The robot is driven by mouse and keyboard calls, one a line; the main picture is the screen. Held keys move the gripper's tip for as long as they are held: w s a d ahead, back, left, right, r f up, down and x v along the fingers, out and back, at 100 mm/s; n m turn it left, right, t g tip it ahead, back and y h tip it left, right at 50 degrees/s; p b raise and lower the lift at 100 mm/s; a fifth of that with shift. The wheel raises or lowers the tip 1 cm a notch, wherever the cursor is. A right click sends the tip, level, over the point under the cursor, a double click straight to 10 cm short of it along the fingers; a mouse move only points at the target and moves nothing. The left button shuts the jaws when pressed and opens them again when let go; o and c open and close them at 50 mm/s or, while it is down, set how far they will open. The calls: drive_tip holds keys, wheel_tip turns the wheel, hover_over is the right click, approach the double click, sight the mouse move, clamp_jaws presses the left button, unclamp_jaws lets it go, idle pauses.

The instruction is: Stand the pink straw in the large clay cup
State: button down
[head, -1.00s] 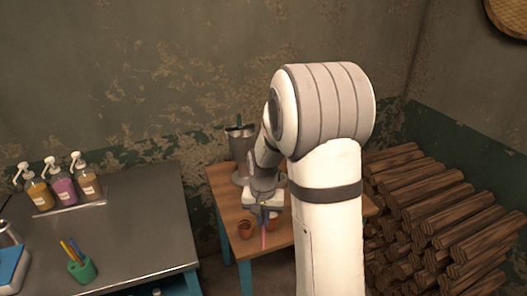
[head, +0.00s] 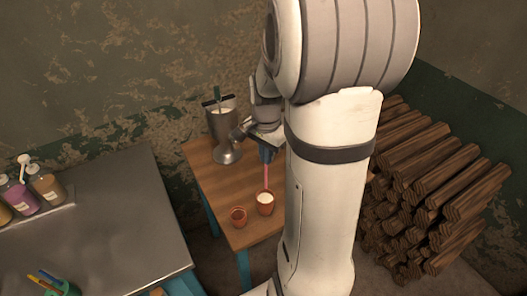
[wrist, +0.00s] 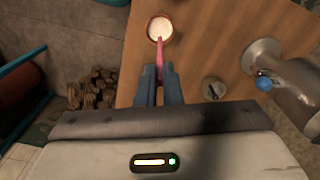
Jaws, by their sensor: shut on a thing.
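The large clay cup (head: 265,208) stands on the wooden table with white milk in it. It also shows in the wrist view (wrist: 160,38). A smaller clay cup (head: 239,221) stands just left of it. My gripper (head: 267,156) is shut on the pink straw (head: 266,177) above and behind the large cup. The straw hangs nearly upright, its lower end at the cup's far rim in the head view. In the wrist view the straw (wrist: 160,52) reaches from between my fingertips (wrist: 160,73) to the cup's mouth. I cannot tell whether its tip is inside.
A tall metal vessel (head: 224,136) stands at the back left of the wooden table (head: 212,177). A small round grey thing (wrist: 214,89) lies near the gripper in the wrist view. A metal counter (head: 100,235) is at left, stacked logs (head: 430,190) at right.

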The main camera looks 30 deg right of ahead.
sight(266, 181)
drive_tip(key=shift+f+b, duration=4.15)
drive_tip(key=shift+f, duration=1.5)
drive_tip(key=c, duration=1.1)
unclamp_jaws()
wheel_tip(266, 181, up, 7)
drive_tip(key=p, duration=0.5)
